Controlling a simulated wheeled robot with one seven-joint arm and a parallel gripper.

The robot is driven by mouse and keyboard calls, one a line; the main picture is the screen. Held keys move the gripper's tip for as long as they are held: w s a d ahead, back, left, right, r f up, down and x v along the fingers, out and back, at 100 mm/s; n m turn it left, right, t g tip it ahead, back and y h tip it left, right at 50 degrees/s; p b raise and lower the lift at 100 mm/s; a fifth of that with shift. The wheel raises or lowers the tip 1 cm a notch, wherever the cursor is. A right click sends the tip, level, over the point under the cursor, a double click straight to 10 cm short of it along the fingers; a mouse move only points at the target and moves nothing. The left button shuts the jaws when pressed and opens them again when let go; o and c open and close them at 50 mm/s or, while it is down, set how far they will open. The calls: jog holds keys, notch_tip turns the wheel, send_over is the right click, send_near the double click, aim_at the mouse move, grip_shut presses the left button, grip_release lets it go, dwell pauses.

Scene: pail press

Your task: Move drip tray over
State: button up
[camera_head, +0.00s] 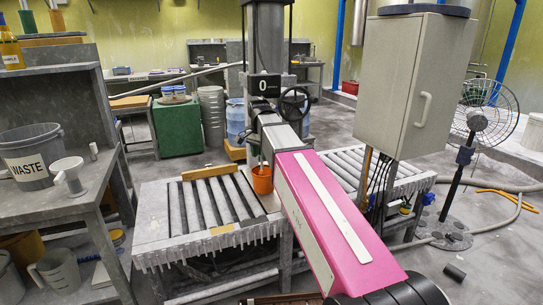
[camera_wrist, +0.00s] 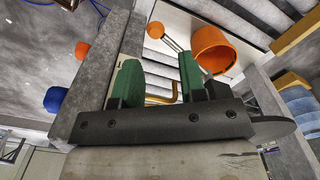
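An orange pail (camera_head: 262,182) stands at the near side of the press, by the right end of the left roller conveyor. The orange pail also shows in the wrist view (camera_wrist: 213,44), its mouth towards the camera. A pale flat surface (camera_wrist: 188,14) lies behind it; I cannot tell whether this is the drip tray. My gripper (camera_wrist: 162,76) has two green-padded fingers standing apart. A brass-coloured bent bar (camera_wrist: 178,91) shows in the gap, and I cannot tell whether a finger touches it. In the head view my pink arm reaches towards the press and hides the fingertips.
The press column (camera_head: 268,45) carries a "0" sign and a handwheel (camera_head: 294,103). Roller conveyors (camera_head: 207,207) lie on both sides of it. A grey control cabinet (camera_head: 400,85) and a fan (camera_head: 487,113) stand right. A WASTE bucket (camera_head: 30,155) stands on the left bench.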

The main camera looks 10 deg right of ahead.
aim_at(262, 171)
jog(key=shift+s+d+r, duration=0.1)
jog(key=shift+s+d, duration=0.1)
jog(key=shift+d, duration=0.05)
jog(key=shift+f, duration=0.2)
notch_tip(262, 171, down, 7)
jog(key=shift+f, duration=0.25)
jog(key=shift+c, duration=1.9)
